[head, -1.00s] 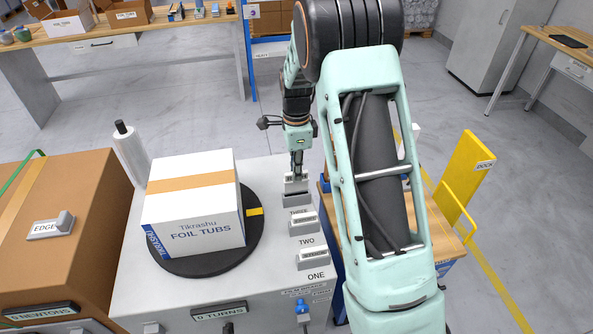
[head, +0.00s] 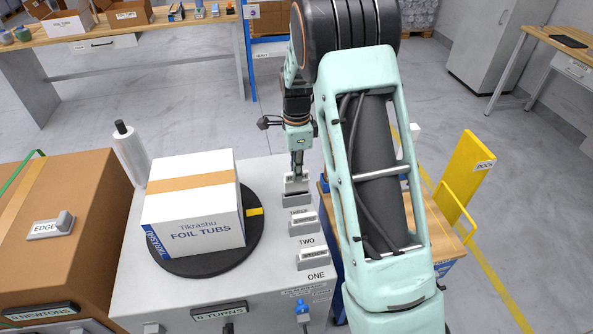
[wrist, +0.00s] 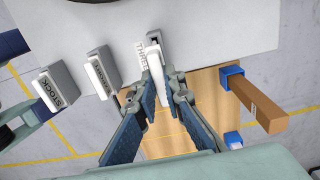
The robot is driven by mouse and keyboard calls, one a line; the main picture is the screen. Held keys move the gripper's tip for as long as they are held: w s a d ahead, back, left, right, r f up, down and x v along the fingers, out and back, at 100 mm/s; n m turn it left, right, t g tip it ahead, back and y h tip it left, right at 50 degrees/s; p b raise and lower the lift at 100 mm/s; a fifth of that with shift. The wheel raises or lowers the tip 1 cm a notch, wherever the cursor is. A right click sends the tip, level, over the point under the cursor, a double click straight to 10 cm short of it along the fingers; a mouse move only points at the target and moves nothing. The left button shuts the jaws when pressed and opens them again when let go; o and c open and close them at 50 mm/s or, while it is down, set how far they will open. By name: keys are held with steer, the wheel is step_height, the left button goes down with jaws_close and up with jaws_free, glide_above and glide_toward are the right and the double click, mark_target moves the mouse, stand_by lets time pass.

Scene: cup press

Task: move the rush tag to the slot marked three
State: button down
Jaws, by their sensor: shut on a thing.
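My gripper (head: 297,170) is shut on a small white tag (head: 296,183), whose lettering I cannot read. The tag is at the grey holder (head: 296,199) of slot three, the farthest of the row. In the wrist view the tag (wrist: 155,62) stands between my fingertips (wrist: 161,88), beside the word THREE, with the holder (wrist: 153,39) just beyond. I cannot tell whether it is in the slot or just above it. Slot two holds a tag (head: 304,221), which also shows in the wrist view (wrist: 100,75). Slot one holds a tag marked STOCK (wrist: 53,92).
A white carton (head: 195,210) marked FOIL TUBS sits on a black turntable (head: 250,232) left of the slots. A white roll (head: 131,155) stands behind it. A brown box (head: 70,255) is farther left. A wooden table (head: 450,250) lies right of the white counter.

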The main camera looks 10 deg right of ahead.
steer(key=shift+f+b, duration=1.8)
steer(key=shift+f, duration=1)
steer(key=c, duration=1.9)
jaws_free()
steer(key=shift+c, duration=0.2)
step_height(320, 180, up, 12)
